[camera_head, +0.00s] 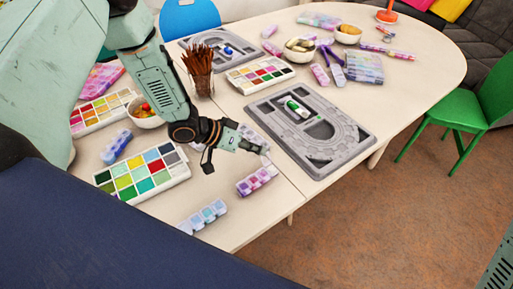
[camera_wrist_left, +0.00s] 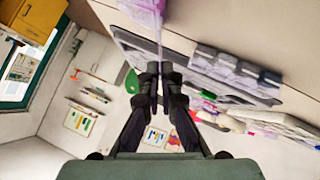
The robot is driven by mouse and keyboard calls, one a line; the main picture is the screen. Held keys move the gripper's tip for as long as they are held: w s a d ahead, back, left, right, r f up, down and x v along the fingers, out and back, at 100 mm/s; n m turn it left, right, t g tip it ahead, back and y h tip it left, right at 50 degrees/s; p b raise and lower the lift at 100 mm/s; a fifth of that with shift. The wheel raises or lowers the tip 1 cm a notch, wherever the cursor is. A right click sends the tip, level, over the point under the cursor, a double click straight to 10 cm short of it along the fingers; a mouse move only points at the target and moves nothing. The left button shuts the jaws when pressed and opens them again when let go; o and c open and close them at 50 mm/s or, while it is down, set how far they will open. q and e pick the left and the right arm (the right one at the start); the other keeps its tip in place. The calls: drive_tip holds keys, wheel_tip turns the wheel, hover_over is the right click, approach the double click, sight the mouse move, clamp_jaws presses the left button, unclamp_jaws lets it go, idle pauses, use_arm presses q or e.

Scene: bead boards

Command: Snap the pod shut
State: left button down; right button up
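My left gripper (camera_head: 262,149) hangs over the near table, beside the seam between the tables. Its fingers look shut together in the left wrist view (camera_wrist_left: 160,70). A pod with purple and pink cells (camera_head: 257,181) lies just below the gripper in the head view. Another pale pod (camera_head: 253,136) lies just behind it, partly hidden by the gripper. In the wrist view, a translucent lilac piece (camera_wrist_left: 145,10) reaches down to the fingertips; I cannot tell whether they touch it. A pod with grey lids (camera_wrist_left: 236,74) lies to the right there. My right gripper is not in view.
A pod with blue-green cells (camera_head: 203,216) lies near the front edge, and a bluish pod (camera_head: 116,147) lies at left. A bead palette (camera_head: 142,173), a brush cup (camera_head: 199,70) and a grey bead board (camera_head: 310,128) surround the gripper. Bare table shows near the front edge.

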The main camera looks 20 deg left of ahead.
sight(265, 169)
use_arm(q)
drive_tip(key=shift+s+d+r+m+t+y, duration=0.2)
drive_tip(key=shift+d+m+t+y, duration=0.15)
drive_tip(key=shift+d+y, duration=0.15)
drive_tip(key=shift+s+d+r+m+t+y, duration=0.1)
drive_tip(key=shift+s+d+m+t+y, duration=0.2)
drive_tip(key=shift+y, duration=0.3)
drive_tip(key=shift+s+d+m+t+y, duration=0.2)
drive_tip(key=shift+d+m+t+y, duration=0.1)
drive_tip(key=shift+d+m+y, duration=0.25)
drive_tip(key=shift+s+d+m+t+y, duration=0.2)
drive_tip(key=shift+d+t+y, duration=0.1)
drive_tip(key=shift+y, duration=0.45)
drive_tip(key=c, duration=2.1)
unclamp_jaws()
drive_tip(key=o, duration=0.5)
drive_tip(key=shift+o, duration=0.2)
drive_tip(key=v, duration=1.2)
